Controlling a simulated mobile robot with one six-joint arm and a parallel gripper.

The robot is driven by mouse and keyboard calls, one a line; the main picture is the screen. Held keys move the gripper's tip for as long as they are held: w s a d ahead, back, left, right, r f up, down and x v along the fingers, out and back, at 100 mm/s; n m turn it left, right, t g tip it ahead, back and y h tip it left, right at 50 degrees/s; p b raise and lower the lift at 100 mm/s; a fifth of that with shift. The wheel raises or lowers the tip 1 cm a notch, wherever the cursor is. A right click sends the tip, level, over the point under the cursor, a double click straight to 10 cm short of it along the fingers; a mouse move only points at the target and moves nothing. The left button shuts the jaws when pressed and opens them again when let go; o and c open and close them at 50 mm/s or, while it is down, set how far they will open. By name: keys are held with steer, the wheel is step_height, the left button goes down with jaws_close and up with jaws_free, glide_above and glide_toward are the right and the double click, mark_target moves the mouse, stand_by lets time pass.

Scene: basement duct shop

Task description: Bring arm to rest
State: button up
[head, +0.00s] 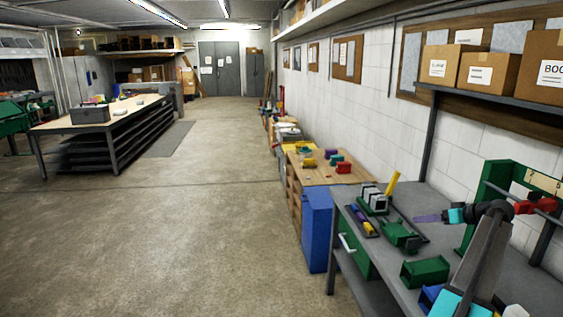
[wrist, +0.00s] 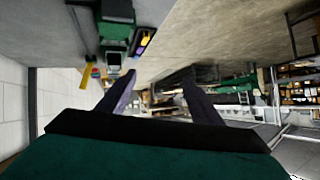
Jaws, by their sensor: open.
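My gripper (head: 428,218) is at the right of the head view, held above the grey workbench (head: 386,283) and pointing left. My arm is raised and bent over the bench's right part. In the wrist view my gripper's two dark fingers (wrist: 157,88) stand apart with nothing between them. The wrist picture looks turned over, with the bench at upper left and the floor at upper middle. In the head view the far finger is hard to make out.
An open green bin (head: 425,271) sits on the bench below my gripper. Another green item (head: 401,235) and a dark tray of small parts lie farther back. A green frame (head: 483,205) stands close on the right. Cardboard boxes (head: 488,70) fill the shelf above.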

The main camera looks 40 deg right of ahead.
steer(key=w+a+f+g+y+b, duration=0.1)
steer(key=w+a+f+g+y, duration=0.1)
steer(key=w+a+f, duration=0.65)
steer(key=w+a+f+g+y, duration=0.1)
steer(key=w+a+f, duration=0.4)
steer(key=a+f, duration=0.6)
steer(key=w+a+f+g+y+b, duration=0.1)
steer(key=w+a+f+g+y, duration=0.1)
steer(key=w+a+f, duration=0.65)
steer(key=a+f+g+b, duration=0.1)
steer(key=a+f+g, duration=0.1)
steer(key=a+f, duration=1.1)
steer(key=s+a+f+g+b, duration=0.1)
steer(key=s+a+f+g, duration=0.15)
steer(key=a+f, duration=0.45)
steer(key=s+a+f+n+g, duration=0.1)
steer(key=s+a+f+g, duration=0.15)
steer(key=a, duration=0.85)
steer(key=s+a+f+g+b, duration=0.1)
steer(key=s+a+f, duration=0.25)
steer(key=a, duration=0.55)
steer(key=s+a+f+n+g+h+b, duration=0.1)
steer(key=s+a+f, duration=0.3)
steer(key=s, duration=0.5)
steer(key=s+a+f+n+g+h, duration=0.1)
steer(key=s+a+f+g+h, duration=0.1)
steer(key=s+a, duration=0.6)
steer(key=shift+s+a+f+n+g+h+b, duration=0.35)
steer(key=shift+s+f+g, duration=0.45)
steer(key=shift+s+f, duration=0.4)
